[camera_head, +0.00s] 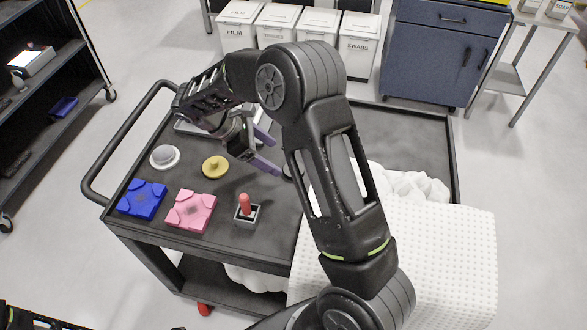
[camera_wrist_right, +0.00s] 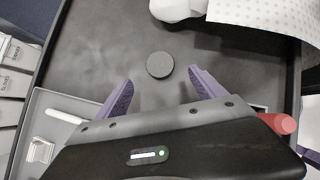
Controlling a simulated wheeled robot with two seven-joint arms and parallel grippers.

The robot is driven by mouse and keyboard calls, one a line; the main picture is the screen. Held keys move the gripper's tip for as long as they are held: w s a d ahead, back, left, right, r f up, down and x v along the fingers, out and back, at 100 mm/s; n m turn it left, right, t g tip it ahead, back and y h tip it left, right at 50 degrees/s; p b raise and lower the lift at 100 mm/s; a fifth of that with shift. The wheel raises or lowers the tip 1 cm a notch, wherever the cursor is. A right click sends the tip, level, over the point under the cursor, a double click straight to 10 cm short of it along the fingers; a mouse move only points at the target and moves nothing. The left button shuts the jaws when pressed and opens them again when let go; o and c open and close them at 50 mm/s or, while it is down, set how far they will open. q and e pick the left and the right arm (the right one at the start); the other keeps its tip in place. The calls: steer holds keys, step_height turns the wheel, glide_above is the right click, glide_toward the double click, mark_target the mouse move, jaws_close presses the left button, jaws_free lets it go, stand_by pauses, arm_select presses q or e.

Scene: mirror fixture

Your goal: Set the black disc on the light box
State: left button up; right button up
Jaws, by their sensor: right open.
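The black disc (camera_wrist_right: 160,65) lies flat on the dark cart top in the right wrist view, between and just beyond the fingertips of my right gripper (camera_wrist_right: 161,77). The fingers are apart, with nothing held. In the head view my right gripper (camera_head: 275,157) reaches down over the cart, its purple fingers spread; the arm and fingers mostly hide the disc there. A pale box with a bright top (camera_head: 31,58) stands on the left shelf; I cannot tell if it is the light box.
On the cart (camera_head: 130,228) stand a white round piece (camera_head: 165,157), a gold knobbed disc (camera_head: 215,167), blue (camera_head: 142,199) and pink (camera_head: 191,210) blocks, and a red-topped peg (camera_head: 245,204). A white dotted sheet (camera_head: 440,245) covers the near right. A pale tray (camera_wrist_right: 45,115) lies beside my right gripper.

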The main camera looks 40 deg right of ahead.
mark_target(288, 169)
steer(key=shift+s+d+f, duration=0.25)
steer(key=shift+f, duration=0.15)
steer(key=shift+s+d+f+b, duration=0.15)
steer(key=shift+d+f+b, duration=0.25)
steer(key=shift+f, duration=0.15)
steer(key=p+x, duration=0.1)
steer(key=x, duration=0.3)
steer(key=shift+s+d+f+p, duration=0.1)
steer(key=shift+d+f+p, duration=0.15)
steer(key=shift+p, duration=0.05)
steer(key=shift+f, duration=0.2)
